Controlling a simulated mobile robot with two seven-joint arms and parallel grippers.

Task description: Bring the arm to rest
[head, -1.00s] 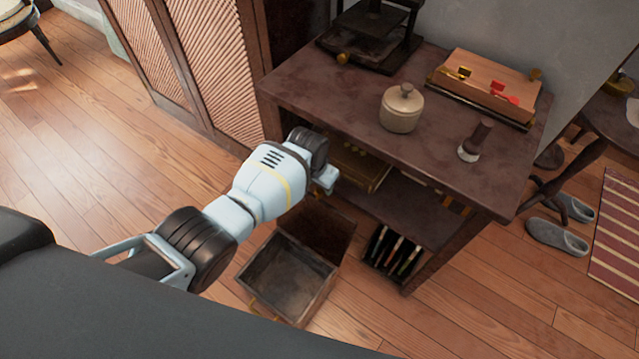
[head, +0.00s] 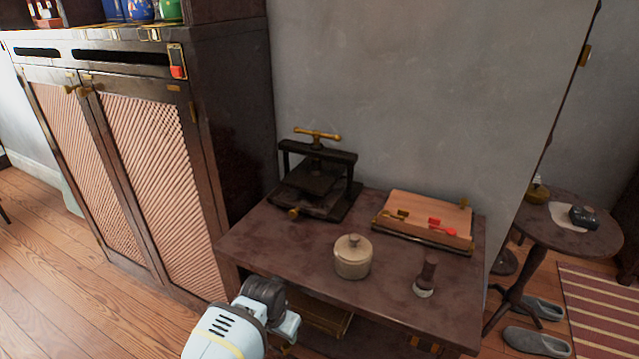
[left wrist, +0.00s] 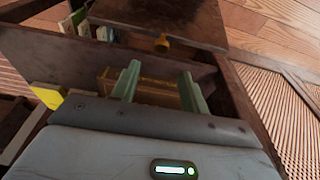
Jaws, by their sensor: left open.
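My left arm comes in at the bottom of the head view, and its gripper (head: 288,326) is in front of the left part of the dark table (head: 300,270), near its front edge. In the left wrist view the two pale green fingers of my left gripper (left wrist: 160,86) stand apart with nothing held between them. A brass-coloured box (left wrist: 152,88) shows beyond the fingers inside the shelf; I cannot tell the exact gap. My right gripper is in neither view.
On the table stand a black press (head: 315,180), a lidded pot (head: 352,258), a wooden board with small flags (head: 425,220) and a dark-handled stamp (head: 427,275). A tall cabinet (head: 150,180) is at left. A round side table (head: 575,237) and slippers (head: 535,340) are at right.

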